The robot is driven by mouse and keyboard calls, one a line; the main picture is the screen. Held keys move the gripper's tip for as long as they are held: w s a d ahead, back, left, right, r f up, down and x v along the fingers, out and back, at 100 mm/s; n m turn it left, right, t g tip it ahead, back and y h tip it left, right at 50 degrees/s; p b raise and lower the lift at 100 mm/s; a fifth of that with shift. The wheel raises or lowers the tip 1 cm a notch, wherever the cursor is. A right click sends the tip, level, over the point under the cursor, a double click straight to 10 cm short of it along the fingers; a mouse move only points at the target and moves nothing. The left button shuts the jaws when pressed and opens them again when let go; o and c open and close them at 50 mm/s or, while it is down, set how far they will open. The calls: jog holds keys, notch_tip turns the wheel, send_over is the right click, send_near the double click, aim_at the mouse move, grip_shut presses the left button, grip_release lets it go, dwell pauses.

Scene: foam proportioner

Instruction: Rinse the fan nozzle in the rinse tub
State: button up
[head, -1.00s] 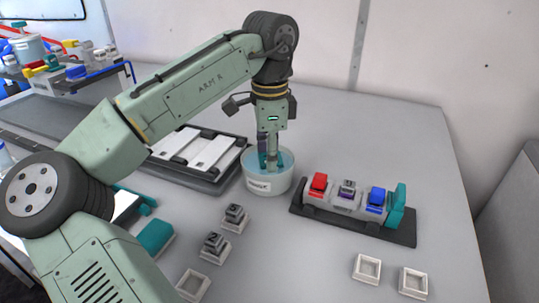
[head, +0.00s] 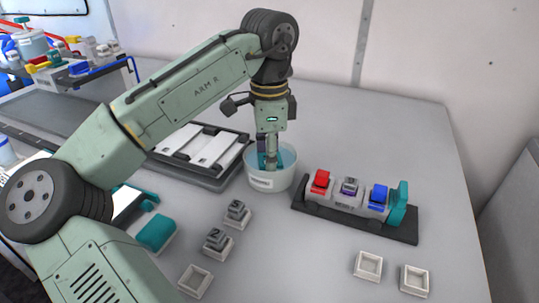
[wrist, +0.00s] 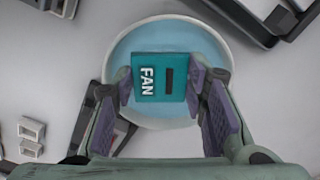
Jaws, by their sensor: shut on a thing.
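The rinse tub (head: 272,184) is a round white tub with blue water, standing on the grey table. My gripper (head: 268,162) points straight down inside its rim. The nozzle lies within the tub's rim (wrist: 134,24), over or in the water. How deep it sits is hard to tell. In the head view the fingers and tub wall mostly hide the nozzle.
A dark rack with red, grey and blue blocks (head: 348,188) stands right of the tub. A black-edged tray with white panels (head: 195,150) is close on the left. Grey numbered blocks (head: 216,241) and empty white square holders (head: 368,265) stand in front. The table's far right is clear.

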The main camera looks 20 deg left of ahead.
jog(key=shift+w, duration=0.15)
jog(key=shift+w+p, duration=0.5)
jog(key=shift+p, duration=0.1)
jog(key=shift+w, duration=0.15)
jog(key=shift+s+p, duration=0.3)
jog(key=shift+s, duration=0.1)
dwell(0.7)
notch_tip(320, 180, up, 6)
jog(key=p, duration=0.6)
jog(key=shift+r, duration=1.5)
jog(key=shift+d, duration=0.1)
